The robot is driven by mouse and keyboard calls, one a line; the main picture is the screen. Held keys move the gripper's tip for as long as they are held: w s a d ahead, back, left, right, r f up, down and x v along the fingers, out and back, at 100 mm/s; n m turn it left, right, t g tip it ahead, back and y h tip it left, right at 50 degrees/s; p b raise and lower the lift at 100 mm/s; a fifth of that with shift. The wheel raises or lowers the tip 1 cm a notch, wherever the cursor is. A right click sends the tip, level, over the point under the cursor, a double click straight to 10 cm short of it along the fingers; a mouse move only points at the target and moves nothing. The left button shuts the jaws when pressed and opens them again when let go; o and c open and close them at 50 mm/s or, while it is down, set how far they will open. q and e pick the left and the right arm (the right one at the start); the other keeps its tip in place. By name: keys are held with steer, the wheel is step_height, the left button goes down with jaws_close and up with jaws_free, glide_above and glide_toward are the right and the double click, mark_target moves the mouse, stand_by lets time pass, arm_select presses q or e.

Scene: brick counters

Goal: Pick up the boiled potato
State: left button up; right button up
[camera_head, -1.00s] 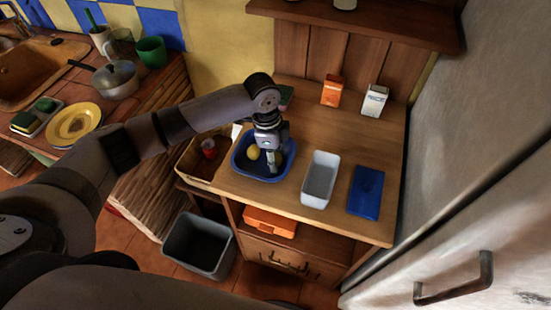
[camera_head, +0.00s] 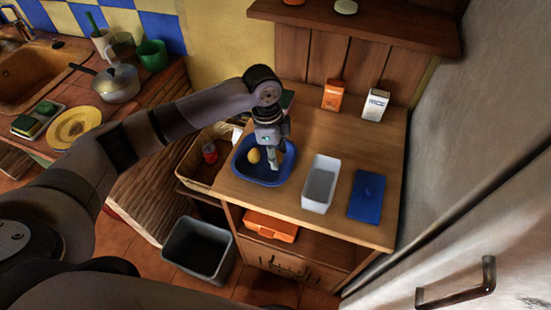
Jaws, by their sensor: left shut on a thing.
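The boiled potato (camera_head: 254,156), small and yellowish, is at the blue tray (camera_head: 262,183) on the wooden counter. My left gripper (camera_head: 266,160) points down over the tray and is shut on the potato. The potato shows on the left side of the fingers; one finger is seen to its right, and the other is hard to make out. I cannot tell whether the potato touches the tray floor. My right gripper is not in view.
A white container (camera_head: 320,184) and a blue lid-like slab (camera_head: 367,194) lie right of the tray. An orange carton (camera_head: 333,94) and a white carton (camera_head: 375,104) stand at the back. A grey bin (camera_head: 199,248) is on the floor. The fridge (camera_head: 460,190) bounds the right.

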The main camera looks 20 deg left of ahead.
arm_select(q)
step_height(320, 180, up, 17)
steer(key=b, duration=0.1)
steer(key=shift+b, duration=0.35)
stand_by(0.5)
